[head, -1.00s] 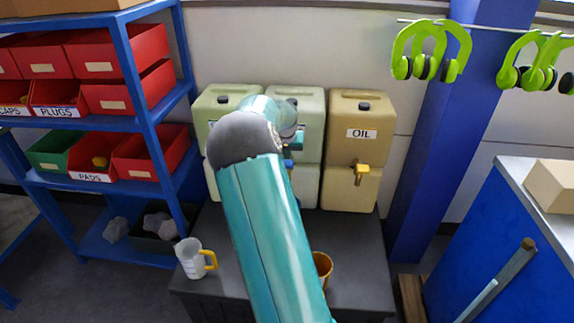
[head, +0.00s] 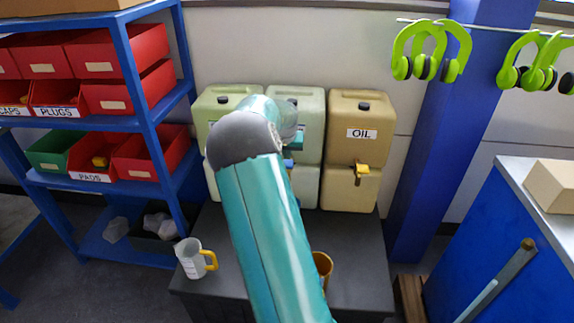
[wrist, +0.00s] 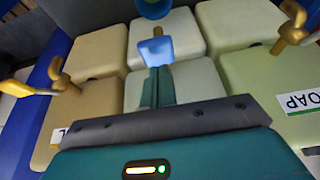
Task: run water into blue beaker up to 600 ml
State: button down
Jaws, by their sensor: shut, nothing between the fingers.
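The middle tap's blue lever (wrist: 157,50) is right at the tips of my gripper (wrist: 156,72) in the wrist view. The fingers are together with nothing between them; I cannot tell whether they touch the lever. A bit of blue tap (head: 288,163) shows past my arm in the head view. A round blue-teal shape (wrist: 153,8), perhaps the blue beaker, is cut off at the top of the wrist view. In the head view my arm hides the area under the middle tap. The water level cannot be seen.
The oil container (head: 358,120) with a yellow tap (head: 362,169) stands at the right. A clear jug (head: 190,258) with a yellow handle is at the stand's left edge. An orange cup (head: 322,266) is partly behind my arm. The dark stand top (head: 355,250) is bare at right.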

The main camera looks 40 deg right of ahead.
jog(key=shift+f, duration=0.2)
jog(key=shift+f, duration=0.35)
jog(key=shift+f, duration=1.3)
dwell(6.2)
